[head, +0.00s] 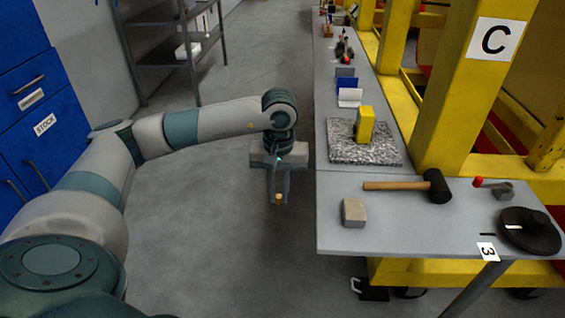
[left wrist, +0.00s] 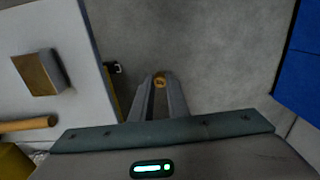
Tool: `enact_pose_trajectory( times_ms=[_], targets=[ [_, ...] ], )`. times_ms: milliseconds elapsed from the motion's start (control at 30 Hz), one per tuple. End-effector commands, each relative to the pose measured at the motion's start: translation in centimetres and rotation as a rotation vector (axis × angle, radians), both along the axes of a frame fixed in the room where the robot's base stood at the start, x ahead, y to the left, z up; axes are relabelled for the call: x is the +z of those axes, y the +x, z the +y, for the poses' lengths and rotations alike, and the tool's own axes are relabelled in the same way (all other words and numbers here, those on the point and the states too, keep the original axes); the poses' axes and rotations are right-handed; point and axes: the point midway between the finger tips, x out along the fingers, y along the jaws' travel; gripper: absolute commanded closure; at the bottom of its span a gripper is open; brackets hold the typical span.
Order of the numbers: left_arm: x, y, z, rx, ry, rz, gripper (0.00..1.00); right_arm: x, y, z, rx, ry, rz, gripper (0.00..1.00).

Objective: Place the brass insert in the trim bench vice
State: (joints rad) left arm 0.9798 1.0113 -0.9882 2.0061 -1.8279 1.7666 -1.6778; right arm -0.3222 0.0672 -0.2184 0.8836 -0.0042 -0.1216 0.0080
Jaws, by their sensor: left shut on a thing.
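My left gripper (head: 278,198) hangs pointing down over the floor, just left of the bench edge. It is shut on the small round brass insert (left wrist: 159,81), which shows between the fingertips in the left wrist view. The insert also shows as a small orange spot (head: 278,203) at the fingertips in the head view. A small grey fixture with a red-knobbed lever (head: 503,191) stands at the right of the bench; it may be the trim bench vice, but I cannot tell for sure. My right gripper is not in view.
The grey bench (head: 420,235) holds a grey block (head: 354,212), a mallet (head: 437,186), a dark round disc (head: 530,230) and a speckled plate (head: 345,152) bearing a yellow block (head: 364,124). A yellow frame (head: 470,90) stands behind. The floor (head: 215,210) left of the bench is clear.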

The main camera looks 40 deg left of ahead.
Motion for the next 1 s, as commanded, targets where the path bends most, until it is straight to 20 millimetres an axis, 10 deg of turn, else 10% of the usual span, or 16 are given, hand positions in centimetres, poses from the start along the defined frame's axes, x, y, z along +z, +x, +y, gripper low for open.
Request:
enact_pose_trajectory(
  times_ms=[367,633,1000],
  targets=[
    [-11.1,-8.7,-8.9,-0.451,-0.018,0.014,1.00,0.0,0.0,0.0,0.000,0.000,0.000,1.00],
    [-12.3,-10.4,-14.4,-0.568,-0.019,0.005,1.00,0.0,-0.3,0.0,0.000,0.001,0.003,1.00],
    [-12.4,-10.7,-15.2,-0.584,-0.015,0.003,1.00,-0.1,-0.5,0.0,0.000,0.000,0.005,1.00]
  ],
)
